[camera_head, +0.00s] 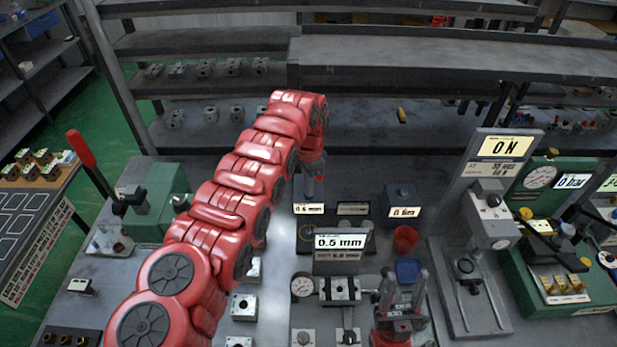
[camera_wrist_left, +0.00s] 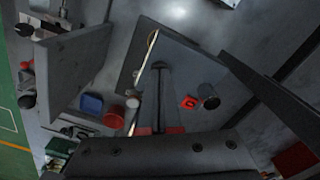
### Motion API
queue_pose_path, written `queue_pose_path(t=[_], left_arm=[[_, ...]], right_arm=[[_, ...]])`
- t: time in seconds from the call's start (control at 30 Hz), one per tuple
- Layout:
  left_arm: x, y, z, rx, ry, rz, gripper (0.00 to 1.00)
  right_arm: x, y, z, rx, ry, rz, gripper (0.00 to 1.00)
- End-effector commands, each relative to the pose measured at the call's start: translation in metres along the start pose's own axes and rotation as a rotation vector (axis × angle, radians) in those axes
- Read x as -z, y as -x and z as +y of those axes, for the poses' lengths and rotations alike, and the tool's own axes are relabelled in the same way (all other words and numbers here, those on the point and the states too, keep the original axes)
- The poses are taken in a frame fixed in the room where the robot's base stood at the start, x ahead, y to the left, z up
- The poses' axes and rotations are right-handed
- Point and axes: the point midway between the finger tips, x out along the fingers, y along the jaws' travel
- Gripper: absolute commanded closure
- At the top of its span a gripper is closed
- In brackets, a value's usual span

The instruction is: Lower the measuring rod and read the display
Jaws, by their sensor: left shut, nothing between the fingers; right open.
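My red left arm arches across the middle of the head view. Its left gripper (camera_head: 312,190) is shut and empty, pointing down just behind the large display (camera_head: 340,242), which reads 0.5 mm. In the left wrist view the shut fingers (camera_wrist_left: 161,68) point towards a dark panel. A smaller display (camera_head: 308,209) beside the left gripper seems to read 0.5 mm as well; another small display (camera_head: 404,212) stands to the right. I cannot make out the measuring rod; the arm and gripper may hide it. My right gripper (camera_head: 402,296) is open, low over the bench near the valve block (camera_head: 341,290).
A red cup (camera_head: 405,238) and a blue bin (camera_head: 408,270) stand right of the large display. A grey station (camera_head: 490,225) under an ON sign (camera_head: 505,147) stands further right. A green machine (camera_head: 155,200) with a red-handled lever (camera_head: 82,150) is at left. Shelves line the back.

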Motion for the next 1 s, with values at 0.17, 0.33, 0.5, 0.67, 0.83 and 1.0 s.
queue_pose_path(t=[0.17, 0.33, 0.5, 0.67, 0.83, 1.0], left_arm=[[0.000, 0.000, 0.000, -0.001, 0.000, 0.000, 1.00], [0.000, 0.001, 0.000, -0.001, 0.000, 0.000, 1.00], [0.000, 0.009, 0.000, -0.001, 0.000, 0.000, 1.00], [0.000, 0.023, 0.000, 0.000, -0.001, 0.000, 1.00], [0.001, 0.038, -0.001, 0.003, 0.000, 0.002, 1.00], [0.001, 0.054, 0.000, 0.002, 0.000, 0.001, 1.00]], right_arm=[[0.000, -0.001, 0.000, 0.000, 0.000, 0.000, 0.50], [0.000, -0.001, 0.000, 0.000, 0.000, 0.000, 0.50], [0.001, -0.003, 0.000, 0.000, 0.000, 0.000, 0.50], [0.001, -0.006, 0.000, 0.000, 0.000, 0.000, 0.50], [0.001, -0.005, 0.000, 0.000, 0.000, 0.000, 0.50], [0.001, -0.006, 0.000, 0.000, 0.000, 0.000, 0.50]])
